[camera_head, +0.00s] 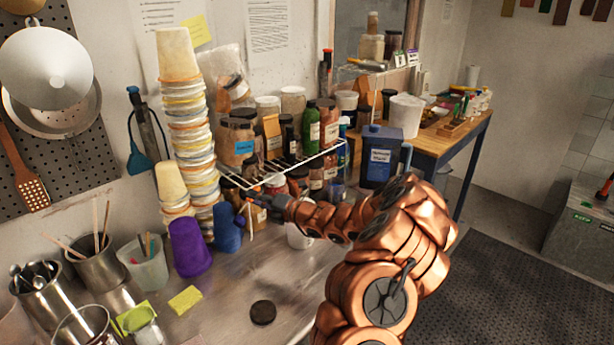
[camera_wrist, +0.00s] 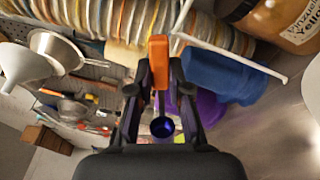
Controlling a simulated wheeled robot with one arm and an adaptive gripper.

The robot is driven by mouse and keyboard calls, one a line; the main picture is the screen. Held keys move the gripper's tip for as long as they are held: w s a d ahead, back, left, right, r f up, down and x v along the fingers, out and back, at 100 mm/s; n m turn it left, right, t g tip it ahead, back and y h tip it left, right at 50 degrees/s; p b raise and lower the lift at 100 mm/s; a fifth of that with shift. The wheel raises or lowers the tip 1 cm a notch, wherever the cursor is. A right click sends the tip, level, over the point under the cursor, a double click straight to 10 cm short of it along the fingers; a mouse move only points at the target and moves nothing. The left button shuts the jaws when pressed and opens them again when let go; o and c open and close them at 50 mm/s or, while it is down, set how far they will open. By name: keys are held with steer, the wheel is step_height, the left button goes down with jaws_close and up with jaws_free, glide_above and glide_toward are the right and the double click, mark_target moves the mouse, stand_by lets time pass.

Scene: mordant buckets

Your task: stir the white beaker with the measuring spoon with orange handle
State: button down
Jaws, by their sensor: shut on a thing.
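My gripper (camera_head: 262,200) is at the end of my copper arm, over the back of the steel bench. In the wrist view my gripper (camera_wrist: 158,88) is shut on the measuring spoon by its orange handle (camera_wrist: 158,58). A dark blue round part, apparently the spoon's bowl (camera_wrist: 162,127), shows between the fingers. In the head view the spoon is too small to make out clearly. A white beaker (camera_head: 299,238) stands on the bench to the right of and below my gripper, partly hidden by my arm. I cannot see into it.
A white wire rack (camera_head: 290,163) with several jars stands close behind my gripper. Tall stacked tubs (camera_head: 190,130), a purple cup (camera_head: 188,247) and a blue cup (camera_head: 228,228) are left of it. A dark disc (camera_head: 263,312) lies on the clear front bench.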

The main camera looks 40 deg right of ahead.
steer(key=shift+s+d+r+n+h, duration=0.25)
steer(key=shift+s+d+r+n, duration=0.7)
steer(key=shift+d, duration=3.2)
steer(key=shift+s+d+r+n+h, duration=0.4)
steer(key=shift+d+n, duration=0.95)
steer(key=shift+d, duration=2.8)
steer(key=s+a+r+n+b, duration=0.1)
steer(key=a+r+n+b, duration=0.2)
steer(key=b, duration=1.4)
steer(key=a+n, duration=0.2)
steer(key=n, duration=0.3)
steer(key=shift+s+r, duration=0.3)
steer(key=shift+a, duration=0.1)
